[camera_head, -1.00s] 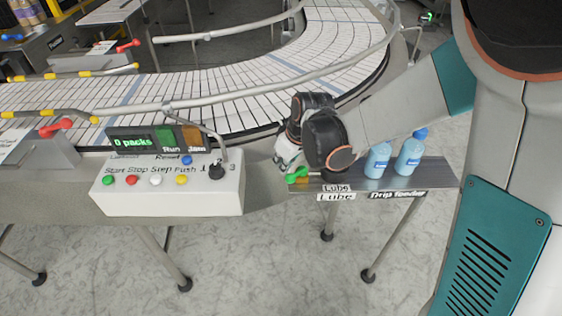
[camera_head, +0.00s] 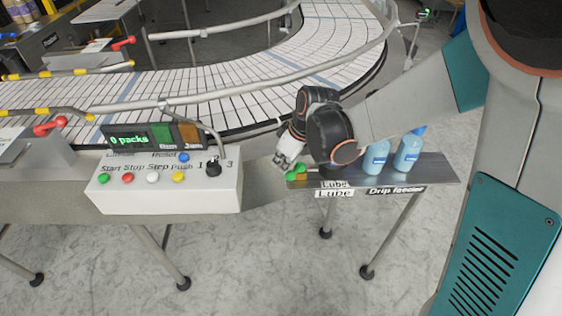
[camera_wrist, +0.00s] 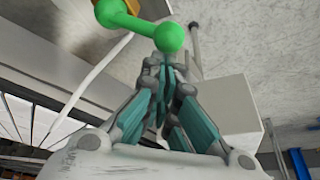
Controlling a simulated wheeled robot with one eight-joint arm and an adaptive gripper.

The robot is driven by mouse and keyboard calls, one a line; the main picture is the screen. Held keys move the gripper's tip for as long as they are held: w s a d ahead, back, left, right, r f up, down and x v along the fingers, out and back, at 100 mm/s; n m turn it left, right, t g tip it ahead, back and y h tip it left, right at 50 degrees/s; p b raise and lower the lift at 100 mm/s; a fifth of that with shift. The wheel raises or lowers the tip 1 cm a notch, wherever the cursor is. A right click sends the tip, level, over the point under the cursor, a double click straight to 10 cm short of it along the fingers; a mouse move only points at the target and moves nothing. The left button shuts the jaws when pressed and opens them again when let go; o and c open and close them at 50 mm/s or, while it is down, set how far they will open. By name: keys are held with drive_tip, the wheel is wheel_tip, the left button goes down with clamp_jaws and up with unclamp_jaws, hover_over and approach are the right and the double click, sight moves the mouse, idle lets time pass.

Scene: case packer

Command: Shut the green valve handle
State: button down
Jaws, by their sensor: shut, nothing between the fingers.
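The green valve handle (camera_head: 297,171) is at the left end of the small metal shelf, on an orange-yellow valve body (camera_head: 301,177). In the wrist view the green handle (camera_wrist: 150,28) shows at the top as a bar with round ends, beside part of the orange body (camera_wrist: 150,8). My gripper (camera_head: 282,162) is just left of and above the handle. In the wrist view its fingers (camera_wrist: 168,62) are together and empty, with the tips close to the handle's round end. I cannot tell whether they touch it.
Two blue bottles (camera_head: 376,157) (camera_head: 408,150) stand on the shelf (camera_head: 435,170) right of the valve, partly behind my arm. A control box (camera_head: 165,190) with buttons and a selector knob is to the left. The curved conveyor (camera_head: 230,90) with its rail runs behind.

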sight(288, 173)
drive_tip(key=s+d+n, duration=0.1)
drive_tip(key=n, duration=0.1)
drive_tip(key=s+d+n+g+b, duration=0.1)
drive_tip(key=n, duration=0.1)
drive_tip(key=shift+y, duration=0.3)
drive_tip(key=shift+s+d+b, duration=0.2)
drive_tip(key=shift+d+b, duration=0.05)
drive_tip(key=shift+b, duration=0.05)
idle(0.5)
wheel_tip(288, 173, up, 11)
drive_tip(key=p, duration=0.2)
drive_tip(key=shift+a+f, duration=0.15)
